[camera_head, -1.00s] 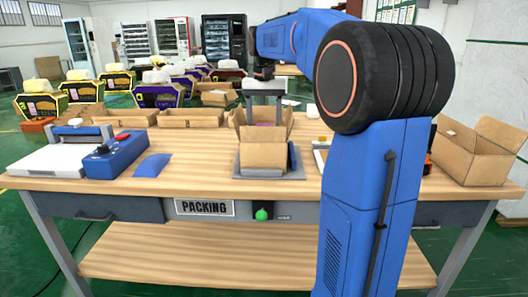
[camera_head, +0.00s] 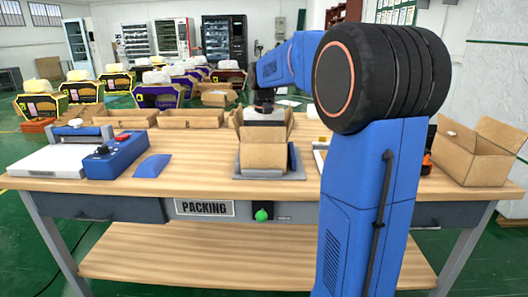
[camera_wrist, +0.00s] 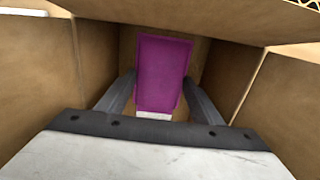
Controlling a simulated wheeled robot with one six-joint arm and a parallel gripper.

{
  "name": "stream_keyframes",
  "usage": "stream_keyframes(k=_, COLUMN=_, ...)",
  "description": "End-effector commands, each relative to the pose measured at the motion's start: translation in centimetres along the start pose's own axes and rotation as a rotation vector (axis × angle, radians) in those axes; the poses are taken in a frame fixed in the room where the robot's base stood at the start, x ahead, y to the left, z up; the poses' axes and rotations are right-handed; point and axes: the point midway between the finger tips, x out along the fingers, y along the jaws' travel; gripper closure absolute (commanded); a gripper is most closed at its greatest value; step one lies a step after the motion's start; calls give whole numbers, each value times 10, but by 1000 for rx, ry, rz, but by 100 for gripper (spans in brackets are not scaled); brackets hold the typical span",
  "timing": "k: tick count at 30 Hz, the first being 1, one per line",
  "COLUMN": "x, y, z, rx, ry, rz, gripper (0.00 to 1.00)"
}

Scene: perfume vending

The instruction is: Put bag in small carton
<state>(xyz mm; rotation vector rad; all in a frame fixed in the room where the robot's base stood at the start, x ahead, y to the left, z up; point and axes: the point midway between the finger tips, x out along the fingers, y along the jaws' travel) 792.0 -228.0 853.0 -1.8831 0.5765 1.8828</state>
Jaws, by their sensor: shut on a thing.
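The small carton (camera_head: 264,156) stands open on the table, on a grey plate, with its front flap hanging toward me. The purple bag (camera_wrist: 163,72) shows in the wrist view, inside the carton between its cardboard walls. My gripper (camera_wrist: 158,96) reaches down into the carton, one finger on each side of the bag, shut on it. In the head view the gripper body shows just above the carton opening, and the fingers and bag are hidden. I cannot tell whether the bag touches the carton floor.
A larger open carton (camera_head: 475,152) stands at the table's right end. Shallow cardboard trays (camera_head: 190,118) line the back edge. A blue device (camera_head: 116,156) and a white sealer (camera_head: 58,157) sit at the left.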

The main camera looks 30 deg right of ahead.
Motion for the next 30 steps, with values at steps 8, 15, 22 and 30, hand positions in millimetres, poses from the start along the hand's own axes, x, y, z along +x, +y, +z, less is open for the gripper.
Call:
stream_keyframes(k=8, x=2, y=0, z=0, rx=0, ry=-1, rz=0, gripper=21)
stream_keyframes(k=15, x=2, y=0, z=0, rx=0, ry=0, rz=0, gripper=21)
stream_keyframes(k=22, x=-10, y=0, z=0, rx=0, ry=1, rz=0, gripper=21)
stream_keyframes(k=30, x=-60, y=0, z=-1, rx=0, ry=3, rz=-1, gripper=21)
